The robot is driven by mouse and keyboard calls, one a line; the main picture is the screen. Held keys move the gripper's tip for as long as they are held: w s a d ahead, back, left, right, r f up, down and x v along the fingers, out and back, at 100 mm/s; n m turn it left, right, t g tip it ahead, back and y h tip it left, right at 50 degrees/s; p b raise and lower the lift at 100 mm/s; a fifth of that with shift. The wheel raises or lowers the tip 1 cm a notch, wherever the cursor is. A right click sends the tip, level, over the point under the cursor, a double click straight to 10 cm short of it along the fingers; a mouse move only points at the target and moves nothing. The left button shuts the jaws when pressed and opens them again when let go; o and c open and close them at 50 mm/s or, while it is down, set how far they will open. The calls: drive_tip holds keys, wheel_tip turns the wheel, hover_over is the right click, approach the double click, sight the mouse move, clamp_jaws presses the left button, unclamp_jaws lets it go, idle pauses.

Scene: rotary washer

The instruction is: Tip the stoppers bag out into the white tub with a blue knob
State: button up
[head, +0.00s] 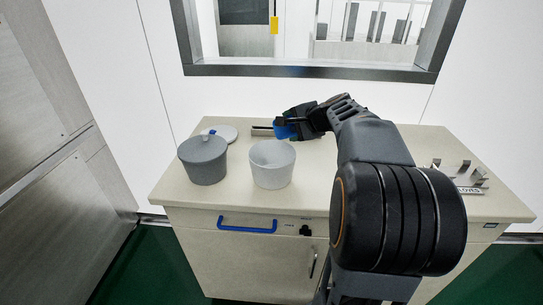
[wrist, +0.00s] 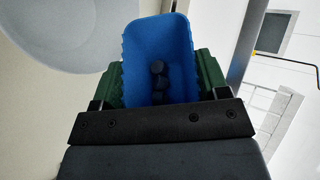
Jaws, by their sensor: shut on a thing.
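My gripper (head: 291,124) is shut on a blue open-mouthed bag (head: 282,131), behind and a little right of the white tub. In the wrist view the blue bag (wrist: 160,40) sits between the green finger pads, with several dark stoppers (wrist: 159,76) inside it. The white tub (head: 272,168) stands uncovered on the counter; the bag is apart from it. A white lid (head: 228,132) lies flat behind the grey tub, and a blue knob (head: 212,132) shows at its left part. How far the bag is tilted is hard to tell.
A low metal block (head: 262,131) lies behind. Metal pieces and a label (head: 469,189) are at the right. A window frame (head: 310,72) is behind the counter.

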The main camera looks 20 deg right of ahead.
drive_tip(key=shift+s+a+b, duration=0.25)
drive_tip(key=shift+a+b, duration=0.1)
drive_tip(key=shift+b, duration=0.35)
drive_tip(key=shift+s+a+n+h+b, duration=0.1)
drive_tip(key=shift+a+n+h+b, duration=0.2)
drive_tip(key=shift+b, duration=0.15)
drive_tip(key=shift+s+a+r+n+t+h+b, duration=0.1)
drive_tip(key=shift+s+a+n+t+h+b, duration=0.3)
drive_tip(key=shift+b, duration=1.45)
drive_tip(key=shift+s+a+r+n+t+h+b, duration=0.15)
drive_tip(key=shift+a+n+t+h+b, duration=0.35)
drive_tip(key=shift+b, duration=1.35)
drive_tip(key=shift+s+a+f+n+t+h+b, duration=0.1)
drive_tip(key=shift+s+a+n+t+h+b, duration=0.2)
drive_tip(key=shift+b, duration=1.2)
drive_tip(key=shift+s+a+f+n+t+h+b, duration=0.1)
drive_tip(key=shift+a+n+t+h+b, duration=0.3)
drive_tip(key=shift+b, duration=1.05)
drive_tip(key=shift+s+a+f+n+t+h+b, duration=0.25)
drive_tip(key=shift+n+t+b, duration=0.3)
drive_tip(key=shift+b, duration=1.45)
drive_tip(key=shift+s+a+f+n+t+h+b, duration=0.1)
drive_tip(key=shift+a+n+t+b, duration=0.35)
drive_tip(key=shift+b, duration=1.5)
